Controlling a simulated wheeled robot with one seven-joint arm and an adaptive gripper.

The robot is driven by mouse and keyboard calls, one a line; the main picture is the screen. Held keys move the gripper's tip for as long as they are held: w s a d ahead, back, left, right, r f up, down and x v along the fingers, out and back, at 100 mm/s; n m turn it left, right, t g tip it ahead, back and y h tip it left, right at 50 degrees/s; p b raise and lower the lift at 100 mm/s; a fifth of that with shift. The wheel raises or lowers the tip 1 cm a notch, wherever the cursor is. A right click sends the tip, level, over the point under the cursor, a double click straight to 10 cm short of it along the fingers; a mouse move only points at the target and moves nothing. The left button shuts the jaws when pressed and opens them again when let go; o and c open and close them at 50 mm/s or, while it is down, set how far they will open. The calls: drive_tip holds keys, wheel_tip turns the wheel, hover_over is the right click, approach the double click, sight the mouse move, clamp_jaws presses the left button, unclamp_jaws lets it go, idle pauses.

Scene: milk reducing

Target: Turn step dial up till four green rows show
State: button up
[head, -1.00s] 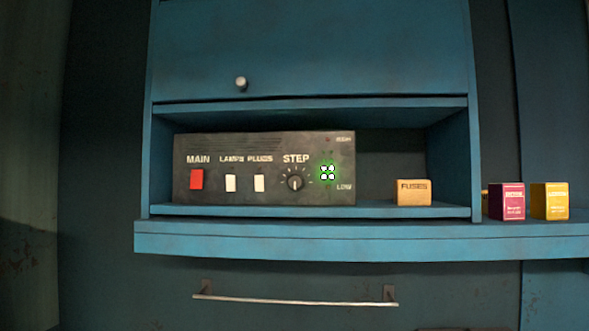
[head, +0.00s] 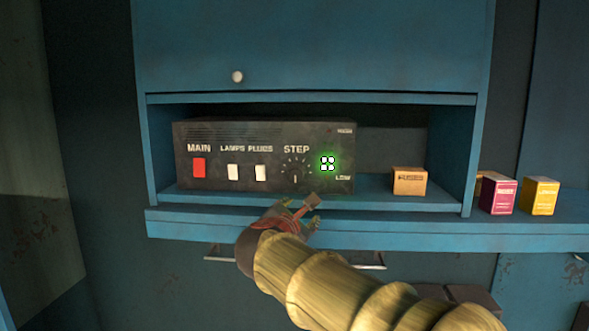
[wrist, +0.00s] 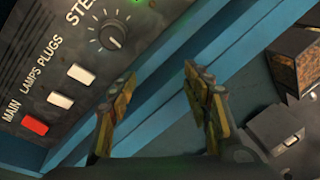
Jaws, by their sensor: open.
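The step dial (head: 296,172) is a dark round knob with a pale pointer line, under the word STEP on a black control box (head: 215,171). In the head view its pointer is toward the bottom. The dial also shows in the wrist view (wrist: 111,36), above and left of the fingers. Green lights (head: 327,163) glow right of the dial, in two short rows. My gripper (head: 305,208) is in front of and just below the dial, apart from it. In the wrist view its two fingers (wrist: 157,90) are spread with nothing between them.
A red MAIN switch (head: 199,168) and two white switches (head: 246,173) are left of the dial. A FUSES box (head: 409,181) stands right on the blue shelf (head: 390,204). Magenta (head: 498,195) and yellow (head: 539,196) boxes stand further right.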

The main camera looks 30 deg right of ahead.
sight(295, 176)
wheel_tip(295, 176, up, 7)
drive_tip(key=w+a+n+t, duration=0.1)
drive_tip(key=w+n+t, duration=0.15)
drive_tip(key=n, duration=0.45)
drive_tip(key=shift+p+x, duration=0.9)
drive_tip(key=shift+x, duration=2.65)
drive_tip(key=shift+s+d, duration=0.1)
drive_tip(key=shift+c, duration=1)
drive_tip(key=c, duration=1)
drive_tip(key=shift+o, duration=0.2)
